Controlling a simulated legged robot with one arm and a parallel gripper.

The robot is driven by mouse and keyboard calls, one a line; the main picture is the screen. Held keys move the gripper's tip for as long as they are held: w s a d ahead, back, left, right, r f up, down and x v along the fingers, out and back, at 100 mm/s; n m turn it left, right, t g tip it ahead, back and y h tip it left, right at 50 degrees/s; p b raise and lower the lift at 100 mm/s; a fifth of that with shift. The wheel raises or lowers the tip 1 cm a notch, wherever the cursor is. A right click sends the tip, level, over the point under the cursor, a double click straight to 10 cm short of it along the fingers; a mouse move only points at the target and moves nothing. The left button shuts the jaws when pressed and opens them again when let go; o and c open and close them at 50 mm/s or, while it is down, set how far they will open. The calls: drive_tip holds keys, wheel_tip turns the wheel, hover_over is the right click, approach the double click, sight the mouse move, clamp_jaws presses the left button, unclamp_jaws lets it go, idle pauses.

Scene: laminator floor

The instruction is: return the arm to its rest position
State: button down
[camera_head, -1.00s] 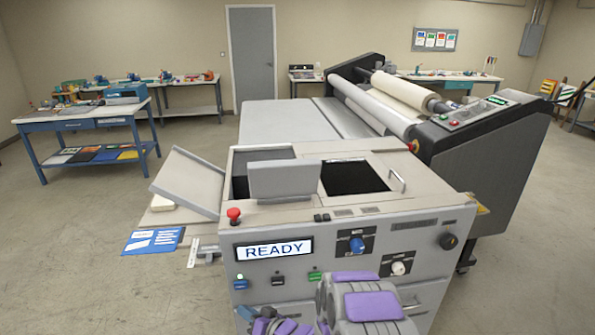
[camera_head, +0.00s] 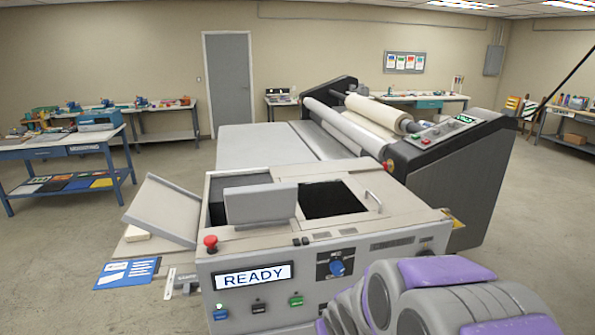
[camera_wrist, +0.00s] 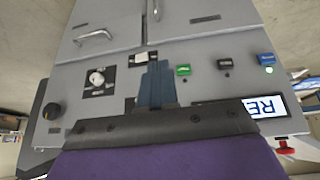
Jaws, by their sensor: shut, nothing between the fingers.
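My gripper (camera_wrist: 156,86) shows in the wrist view, with its blue-grey fingers shut together and nothing between them. It is in front of the laminator's control panel (camera_wrist: 215,75), which appears upside down there. I cannot tell the exact gap to the panel. In the head view, my grey and purple arm links fill the lower right and cover part of the panel's right side. The gripper itself is not seen there. The laminator (camera_head: 410,238) shows READY on its display (camera_head: 252,277).
A red emergency button (camera_head: 210,243) stands on the panel's top left corner. A tilted side tray (camera_head: 160,210) and a blue instruction card (camera_head: 127,273) are at the machine's left. A blue workbench (camera_head: 62,150) stands far left. The floor between is clear.

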drive_tip(key=s+d+r+g, duration=0.2)
drive_tip(key=s+r, duration=0.1)
drive_tip(key=s, duration=0.8)
drive_tip(key=s+d+r+m+g, duration=0.1)
drive_tip(key=s+r+g, duration=0.2)
drive_tip(key=s, duration=0.8)
drive_tip(key=s+d+r+m+g, duration=0.1)
drive_tip(key=s+d+r+g, duration=0.1)
drive_tip(key=s, duration=0.9)
drive_tip(key=shift+d+r+h, duration=0.3)
drive_tip(key=shift+r, duration=0.25)
drive_tip(key=shift+f, duration=0.15)
